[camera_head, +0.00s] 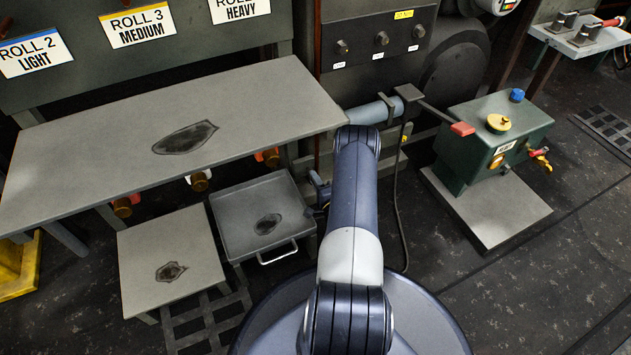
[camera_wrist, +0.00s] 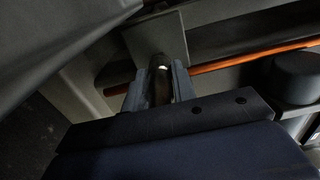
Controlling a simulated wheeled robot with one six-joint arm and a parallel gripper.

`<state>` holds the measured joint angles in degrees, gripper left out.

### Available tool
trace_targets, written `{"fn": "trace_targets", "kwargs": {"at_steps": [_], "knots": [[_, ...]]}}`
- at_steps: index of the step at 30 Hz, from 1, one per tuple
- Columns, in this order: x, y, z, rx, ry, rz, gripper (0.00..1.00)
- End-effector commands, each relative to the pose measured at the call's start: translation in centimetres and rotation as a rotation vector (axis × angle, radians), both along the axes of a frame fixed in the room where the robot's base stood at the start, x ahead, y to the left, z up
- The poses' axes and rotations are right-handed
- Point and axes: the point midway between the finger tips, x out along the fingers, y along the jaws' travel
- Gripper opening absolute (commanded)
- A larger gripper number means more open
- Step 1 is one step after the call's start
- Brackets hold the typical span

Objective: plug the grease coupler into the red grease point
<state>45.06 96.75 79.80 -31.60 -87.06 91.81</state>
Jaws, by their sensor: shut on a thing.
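My gripper (camera_wrist: 160,82) is shut on a dark, rounded piece (camera_wrist: 160,68) with a small bright spot at its top, likely the grease coupler. The piece stands between the two grey fingers, in front of a grey plate. In the head view my gripper is mostly hidden behind my arm; a bluish part (camera_head: 320,188) shows at the arm's left, beside the small tray table. Brass fittings with red-orange parts (camera_head: 268,157) (camera_head: 122,207) and one with a white part (camera_head: 198,182) show under the large table's front edge. I cannot tell which is the red grease point.
The large grey table (camera_head: 90,150) stands left, with two low tables (camera_head: 150,250) (camera_head: 235,190) before it. A green box (camera_head: 480,150) with a red-handled lever stands right. A dark hose (camera_head: 396,200) hangs right of my arm. An orange bar (camera_wrist: 240,58) crosses the wrist view.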

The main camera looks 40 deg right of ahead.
Motion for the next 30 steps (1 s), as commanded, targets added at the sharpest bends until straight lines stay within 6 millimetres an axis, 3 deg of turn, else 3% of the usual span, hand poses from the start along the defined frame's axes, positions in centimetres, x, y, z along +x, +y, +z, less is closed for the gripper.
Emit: {"fn": "trace_targets", "kwargs": {"at_steps": [30], "knots": [[-3.3, 0.8, 0.0, 0.0, 0.0, 0.0, 0.0]]}}
